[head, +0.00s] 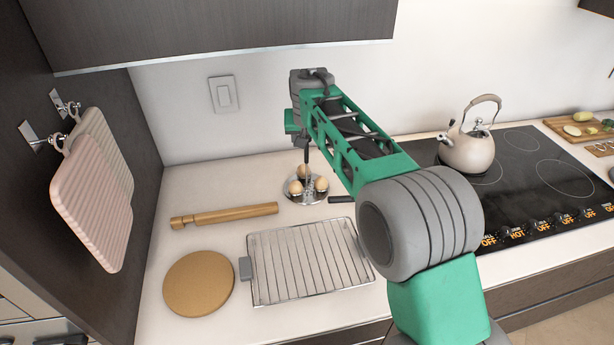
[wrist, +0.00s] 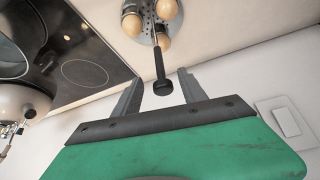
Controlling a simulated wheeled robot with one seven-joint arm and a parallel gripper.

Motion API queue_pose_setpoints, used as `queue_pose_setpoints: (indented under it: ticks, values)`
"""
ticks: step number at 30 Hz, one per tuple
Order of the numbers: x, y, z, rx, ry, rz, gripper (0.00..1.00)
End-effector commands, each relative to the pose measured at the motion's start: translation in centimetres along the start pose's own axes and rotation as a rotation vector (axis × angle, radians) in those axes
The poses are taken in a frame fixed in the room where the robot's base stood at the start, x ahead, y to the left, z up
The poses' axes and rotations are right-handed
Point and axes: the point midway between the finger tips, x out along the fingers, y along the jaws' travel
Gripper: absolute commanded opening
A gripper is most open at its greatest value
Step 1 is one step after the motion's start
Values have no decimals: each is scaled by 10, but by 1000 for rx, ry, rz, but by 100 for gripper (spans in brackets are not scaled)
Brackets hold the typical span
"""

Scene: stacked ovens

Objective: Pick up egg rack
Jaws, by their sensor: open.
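The egg rack (head: 296,199) is a round metal holder with several brown eggs and a thin upright post. It stands on the counter near the back wall, below the end of my arm. In the wrist view the rack (wrist: 148,24) is at the top, partly cut off. Its post ends in a black knob (wrist: 163,87). My gripper (wrist: 160,75) is open. The knob appears between its two grey fingers, with space on both sides; depth is hard to judge. Nothing is held. In the head view the fingers are mostly hidden by my arm.
A wire rack (head: 305,262), a rolling pin (head: 224,215) and a round wooden board (head: 199,283) lie on the counter. A kettle (head: 467,150) stands on the black cooktop (head: 535,185) at right. A wall switch (head: 224,94) and upper cabinet (head: 210,30) are behind.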

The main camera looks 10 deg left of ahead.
Motion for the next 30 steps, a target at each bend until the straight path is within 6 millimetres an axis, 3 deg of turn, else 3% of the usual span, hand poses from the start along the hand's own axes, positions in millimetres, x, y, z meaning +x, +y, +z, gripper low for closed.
queue_pose_setpoints:
  ticks: [9,16,30]
  values:
    - [48,-2,1,1,-1,0,49]
    - [51,-3,2,1,1,0,49]
    - [51,-3,2,1,1,0,11]
